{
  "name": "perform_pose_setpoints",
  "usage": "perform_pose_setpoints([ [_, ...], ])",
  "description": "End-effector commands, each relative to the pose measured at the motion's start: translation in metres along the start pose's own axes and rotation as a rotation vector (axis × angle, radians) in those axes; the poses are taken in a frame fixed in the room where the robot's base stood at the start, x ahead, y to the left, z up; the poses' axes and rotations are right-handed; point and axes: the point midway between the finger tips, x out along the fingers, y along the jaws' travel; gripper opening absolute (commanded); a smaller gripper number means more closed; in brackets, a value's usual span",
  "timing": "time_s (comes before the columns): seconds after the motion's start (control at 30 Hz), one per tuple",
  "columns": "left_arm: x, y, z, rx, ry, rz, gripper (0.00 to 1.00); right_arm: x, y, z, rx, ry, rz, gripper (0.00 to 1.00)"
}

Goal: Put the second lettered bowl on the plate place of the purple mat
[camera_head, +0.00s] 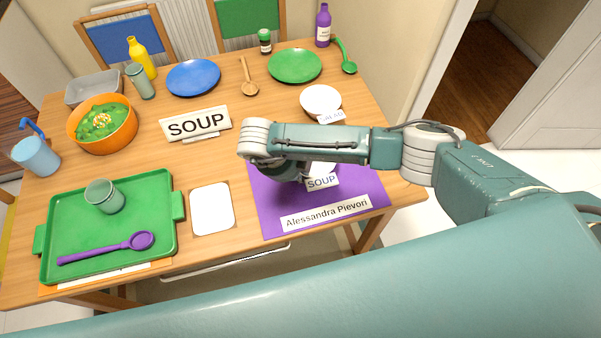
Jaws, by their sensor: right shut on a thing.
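The purple mat (268,218) lies at the table's front right, with a name card reading "Alessandra Pievori" (326,213) along its front edge. A white bowl with a "SOUP" label (322,182) is at the mat's upper middle, mostly hidden behind my right arm. My right gripper (292,173) is over the mat at this bowl's left side, shut on it; its fingertips are largely hidden. I cannot tell whether the bowl touches the mat. Another white bowl (320,99) with a partly readable label stands behind my right arm. My left gripper is not in view.
A green tray (150,185) with a cup and purple spoon is at the left, a white card (212,209) beside it. A "SOUP" sign (196,124), an orange soup bowl (104,137), blue plate (194,78), green plate (295,66) and wooden spoon (249,82) stand farther back.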

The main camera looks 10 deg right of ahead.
Motion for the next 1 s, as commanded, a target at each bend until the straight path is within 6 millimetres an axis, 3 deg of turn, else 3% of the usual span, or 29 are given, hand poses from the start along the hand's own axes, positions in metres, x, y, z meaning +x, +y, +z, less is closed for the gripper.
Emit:
perform_pose_setpoints([
  [0.17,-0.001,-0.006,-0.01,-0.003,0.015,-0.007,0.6,0.005,0.002,0.001,0.0,-0.002,-0.001,0.0],
  [0.43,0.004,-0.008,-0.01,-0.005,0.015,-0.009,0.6,0.009,0.004,0.001,0.001,-0.002,-0.001,0.0],
  [0.5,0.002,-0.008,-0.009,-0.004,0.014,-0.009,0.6,0.008,0.003,0.0,0.0,-0.001,0.0,0.18],
  [0.57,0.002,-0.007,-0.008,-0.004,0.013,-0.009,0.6,0.008,0.003,0.0,0.0,-0.001,0.0,0.26],
  [0.83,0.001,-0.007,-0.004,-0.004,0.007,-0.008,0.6,0.007,0.003,0.0,0.001,-0.001,0.0,0.26],
  [1.0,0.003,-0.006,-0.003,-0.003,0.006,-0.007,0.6,-0.005,0.003,0.002,0.001,-0.004,0.001,0.26],
])
